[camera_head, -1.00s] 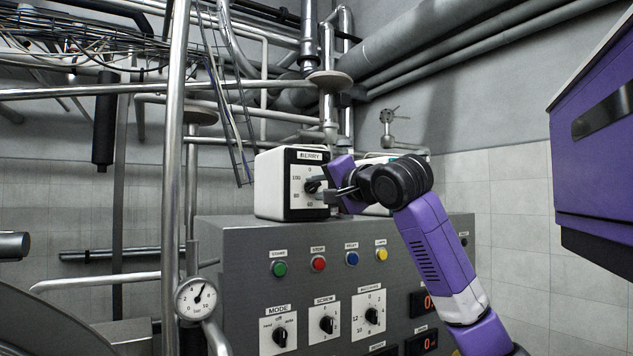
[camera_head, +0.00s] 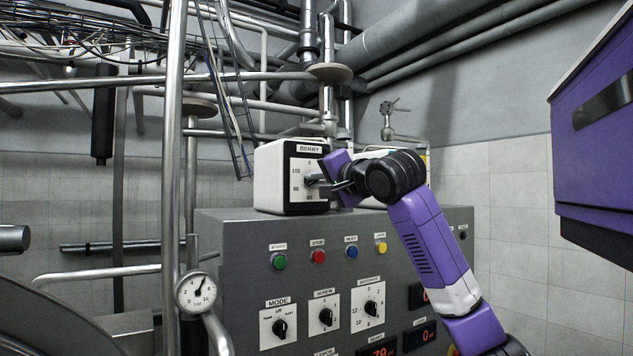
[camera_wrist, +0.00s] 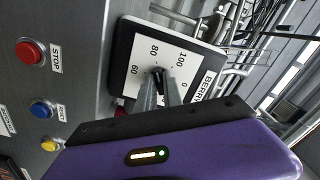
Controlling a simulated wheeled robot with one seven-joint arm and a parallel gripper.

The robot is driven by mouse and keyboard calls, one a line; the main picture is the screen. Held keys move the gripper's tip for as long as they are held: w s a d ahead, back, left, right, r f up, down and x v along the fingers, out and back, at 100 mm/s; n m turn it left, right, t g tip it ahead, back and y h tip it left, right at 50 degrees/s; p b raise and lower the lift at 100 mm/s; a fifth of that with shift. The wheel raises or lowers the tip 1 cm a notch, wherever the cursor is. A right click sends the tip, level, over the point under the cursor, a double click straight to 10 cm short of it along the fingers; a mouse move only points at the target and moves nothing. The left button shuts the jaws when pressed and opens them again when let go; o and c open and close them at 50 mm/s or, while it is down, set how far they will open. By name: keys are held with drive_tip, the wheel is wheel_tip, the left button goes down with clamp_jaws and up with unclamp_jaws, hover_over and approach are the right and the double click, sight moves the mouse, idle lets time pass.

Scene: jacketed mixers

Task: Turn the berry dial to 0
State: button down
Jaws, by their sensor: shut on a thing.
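The berry dial (camera_wrist: 158,73) is a black knob on a white plate marked 0, 60, 80 and 100. It sits on the front of a white box with a black front frame and a BERRY label (camera_head: 309,149). My gripper (camera_head: 318,182) is in front of the dial, and its two grey fingers (camera_wrist: 160,90) are shut on the knob in the wrist view. The visible end of the knob appears to face between the 80 and 100 marks. The fingers hide part of it, so I cannot read the exact setting.
The box stands on a grey control cabinet (camera_head: 236,240) with green, red, blue and yellow buttons and several other dials. The red STOP button (camera_wrist: 30,50) is beside the box in the wrist view. Pipes and a gauge (camera_head: 196,292) are at left. A purple cabinet (camera_head: 600,150) hangs at right.

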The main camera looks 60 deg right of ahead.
drive_tip(key=shift+f, duration=0.1)
drive_tip(key=shift+w+f+n, duration=0.1)
drive_tip(key=shift+w+n, duration=0.05)
drive_tip(key=shift+n, duration=0.75)
drive_tip(key=n+b, duration=0.1)
drive_tip(key=n, duration=0.3)
drive_tip(key=shift+n, duration=0.3)
drive_tip(key=shift+d+m+b, duration=0.1)
drive_tip(key=shift+m+b, duration=0.75)
drive_tip(key=shift+m, duration=14.65)
